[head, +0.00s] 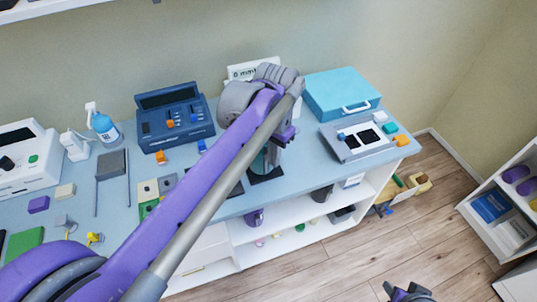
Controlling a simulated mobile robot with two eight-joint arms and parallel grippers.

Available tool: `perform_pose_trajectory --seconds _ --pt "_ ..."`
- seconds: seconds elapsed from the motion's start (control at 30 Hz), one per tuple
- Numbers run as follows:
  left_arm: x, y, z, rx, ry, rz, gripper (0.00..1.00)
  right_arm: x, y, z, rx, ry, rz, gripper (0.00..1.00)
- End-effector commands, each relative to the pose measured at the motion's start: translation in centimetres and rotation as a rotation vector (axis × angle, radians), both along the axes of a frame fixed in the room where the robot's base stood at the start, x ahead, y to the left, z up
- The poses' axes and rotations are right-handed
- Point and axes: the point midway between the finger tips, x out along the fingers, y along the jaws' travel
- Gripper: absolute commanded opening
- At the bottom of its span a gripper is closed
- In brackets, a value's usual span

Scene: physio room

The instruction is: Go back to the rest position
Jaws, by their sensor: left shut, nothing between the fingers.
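My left arm reaches in from the lower left across the blue-topped counter (228,207). My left gripper (268,165) hangs at the end of it, above or close to the counter near its front edge. It is shut and empty, and the arm partly hides it. What seems to be my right gripper (408,292) shows only as a small dark piece at the bottom edge, over the floor. Its fingers cannot be made out.
A dark blue control box (174,117), a spray bottle (103,125), a white device (27,160), a teal case (342,94) and a grey panel device (358,140) stand on the counter. A white shelf unit (492,222) stands at right. Wooden floor (400,245) lies between.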

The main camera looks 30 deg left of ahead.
Motion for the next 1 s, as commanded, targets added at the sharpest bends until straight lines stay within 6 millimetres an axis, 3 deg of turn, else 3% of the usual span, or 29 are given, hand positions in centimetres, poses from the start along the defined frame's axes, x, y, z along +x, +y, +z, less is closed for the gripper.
perform_pose_trajectory --seconds 0.4,0.57,0.8,1.0 --pt "-0.7 -0.2 -0.4 0.002 -0.023 0.007 0.0 0.0 0.0 0.0 0.0 0.0 0.0 0.5" --pt "-3.9 -1.2 -2.5 0.005 -0.131 0.049 0.0 0.0 0.0 0.0 0.0 0.0 0.0 0.5" --pt "-9.7 -2.7 -7.7 -0.016 -0.348 0.131 0.0 0.0 0.0 0.0 0.0 0.0 0.0 0.5" --pt "-12.2 -3.3 -10.5 -0.038 -0.453 0.172 0.0 0.0 0.0 0.0 0.0 0.0 0.0 0.5"
